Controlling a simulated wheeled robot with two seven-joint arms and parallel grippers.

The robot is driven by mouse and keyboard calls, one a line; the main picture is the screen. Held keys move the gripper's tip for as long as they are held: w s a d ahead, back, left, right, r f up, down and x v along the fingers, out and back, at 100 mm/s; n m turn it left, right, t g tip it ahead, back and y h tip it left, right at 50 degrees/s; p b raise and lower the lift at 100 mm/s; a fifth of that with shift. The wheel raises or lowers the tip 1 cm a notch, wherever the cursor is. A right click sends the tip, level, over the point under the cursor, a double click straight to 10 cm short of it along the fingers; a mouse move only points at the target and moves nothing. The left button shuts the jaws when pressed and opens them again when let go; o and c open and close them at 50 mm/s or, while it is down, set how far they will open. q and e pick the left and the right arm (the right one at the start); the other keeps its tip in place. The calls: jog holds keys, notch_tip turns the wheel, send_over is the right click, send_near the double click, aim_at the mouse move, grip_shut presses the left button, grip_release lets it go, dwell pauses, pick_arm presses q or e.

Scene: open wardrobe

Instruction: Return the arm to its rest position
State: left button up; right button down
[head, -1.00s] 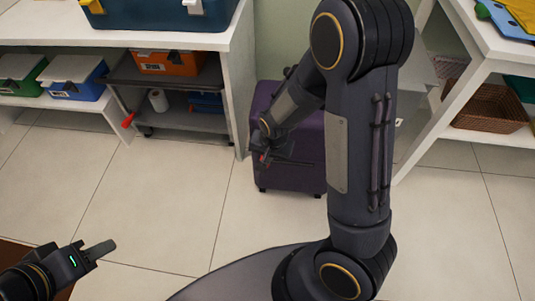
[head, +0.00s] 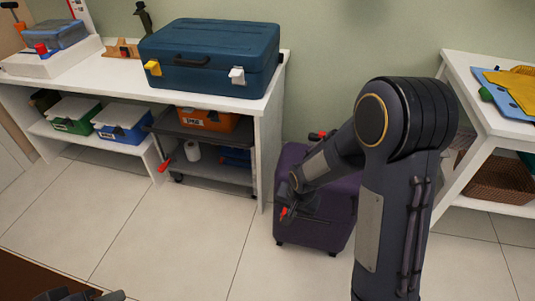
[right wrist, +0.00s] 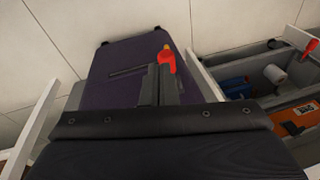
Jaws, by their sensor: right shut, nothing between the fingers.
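My right arm bends in front of the purple suitcase (head: 335,222) in the head view. My right gripper (head: 287,212) hangs at the suitcase's left side, its fingers shut and empty. The right wrist view shows the shut fingers (right wrist: 161,84) over the suitcase (right wrist: 122,62), with a red piece (right wrist: 166,60) at their tips. I cannot tell whether the fingers touch the suitcase. My left gripper (head: 98,296) shows only in part at the bottom edge of the head view, so its jaw state is unclear.
A white wardrobe bench (head: 262,130) carries a dark blue toolbox (head: 210,60). A cart (head: 215,172) with an orange box (head: 207,120) stands below it. A white shelf (head: 470,62) with a wicker basket (head: 498,180) is on the right. The tiled floor (head: 150,220) at left is clear.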

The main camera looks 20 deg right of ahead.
jog(key=s+a+r+n+t+y, duration=0.1)
jog(key=s+r+n+t+y, duration=0.35)
jog(key=s+r, duration=1.5)
notch_tip(320, 180, up, 20)
jog(key=n+g+h+p, duration=0.1)
jog(key=p, duration=2)
jog(key=shift+r+n, duration=0.2)
jog(key=shift+n, duration=0.15)
jog(key=shift+a, duration=0.1)
